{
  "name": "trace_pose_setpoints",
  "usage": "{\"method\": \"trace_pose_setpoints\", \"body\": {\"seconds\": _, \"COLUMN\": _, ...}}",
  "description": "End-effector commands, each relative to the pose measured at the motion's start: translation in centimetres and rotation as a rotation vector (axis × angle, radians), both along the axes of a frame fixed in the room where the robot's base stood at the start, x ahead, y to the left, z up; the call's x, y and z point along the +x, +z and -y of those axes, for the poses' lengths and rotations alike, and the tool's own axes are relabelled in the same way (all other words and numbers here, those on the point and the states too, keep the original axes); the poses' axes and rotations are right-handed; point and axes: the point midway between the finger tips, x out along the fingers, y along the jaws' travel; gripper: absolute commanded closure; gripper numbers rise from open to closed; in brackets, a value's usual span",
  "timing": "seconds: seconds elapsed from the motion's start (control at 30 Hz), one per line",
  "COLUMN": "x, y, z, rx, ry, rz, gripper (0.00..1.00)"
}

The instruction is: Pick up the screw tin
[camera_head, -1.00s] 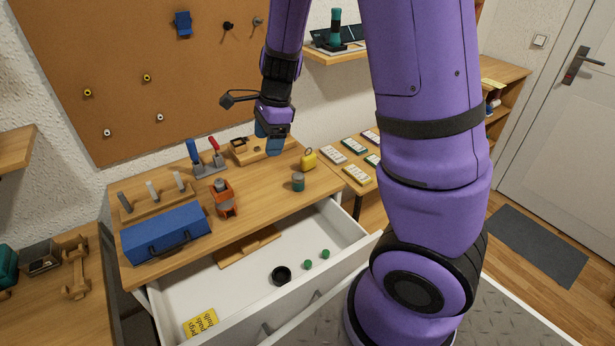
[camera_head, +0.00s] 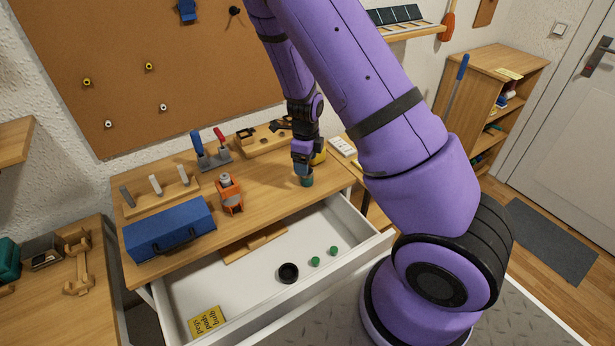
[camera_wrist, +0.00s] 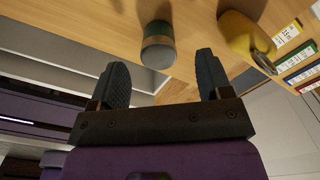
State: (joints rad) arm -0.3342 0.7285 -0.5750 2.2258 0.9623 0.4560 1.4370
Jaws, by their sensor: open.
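The screw tin appears to be the small round can with a teal band (camera_head: 306,180) near the right front edge of the bench top. In the wrist view the tin (camera_wrist: 158,48) shows its grey end and green side, lying between the lines of the two fingers and just beyond their tips. My gripper (camera_head: 304,165) is directly above the tin in the head view and hides its upper part. In the wrist view my gripper (camera_wrist: 161,62) is open, with one dark finger on each side and nothing held. Contact with the tin cannot be told.
A yellow object (camera_wrist: 245,40) stands close to the right of the tin. An orange tool (camera_head: 229,194), a blue toolbox (camera_head: 170,229) and clamps (camera_head: 212,155) stand to the left. The open drawer (camera_head: 340,235) juts out below the bench front.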

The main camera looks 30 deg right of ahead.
Motion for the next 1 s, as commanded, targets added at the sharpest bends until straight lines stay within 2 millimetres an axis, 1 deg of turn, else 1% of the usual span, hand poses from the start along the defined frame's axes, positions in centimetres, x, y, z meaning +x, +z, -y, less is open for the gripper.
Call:
{"method": "trace_pose_setpoints", "body": {"seconds": 0.03, "x": 0.0, "y": -0.5, "z": 0.0, "rx": 0.002, "ry": 0.000, "rz": -0.001, "gripper": 0.28}}
{"method": "trace_pose_setpoints", "body": {"seconds": 0.23, "x": -0.2, "y": -1.7, "z": 0.1, "rx": 0.001, "ry": 0.000, "rz": -0.002, "gripper": 0.28}}
{"method": "trace_pose_setpoints", "body": {"seconds": 0.4, "x": -0.6, "y": -4.1, "z": 0.2, "rx": 0.001, "ry": -0.001, "rz": -0.003, "gripper": 0.28}}
{"method": "trace_pose_setpoints", "body": {"seconds": 0.53, "x": -0.5, "y": -5.5, "z": 0.2, "rx": 0.002, "ry": 0.001, "rz": -0.001, "gripper": 0.28}}
{"method": "trace_pose_setpoints", "body": {"seconds": 0.67, "x": -0.5, "y": -6.1, "z": 0.2, "rx": 0.001, "ry": 0.001, "rz": 0.001, "gripper": 0.28}}
{"method": "trace_pose_setpoints", "body": {"seconds": 0.87, "x": -0.5, "y": -6.1, "z": 0.2, "rx": 0.001, "ry": 0.002, "rz": 0.001, "gripper": 0.28}}
{"method": "trace_pose_setpoints", "body": {"seconds": 0.9, "x": -0.5, "y": -6.1, "z": 0.2, "rx": 0.001, "ry": 0.002, "rz": 0.001, "gripper": 0.37}}
{"method": "trace_pose_setpoints", "body": {"seconds": 0.97, "x": -0.5, "y": -6.1, "z": 0.1, "rx": 0.001, "ry": 0.002, "rz": 0.001, "gripper": 0.51}}
{"method": "trace_pose_setpoints", "body": {"seconds": 1.0, "x": -0.5, "y": -6.1, "z": 0.1, "rx": 0.001, "ry": 0.002, "rz": 0.001, "gripper": 0.60}}
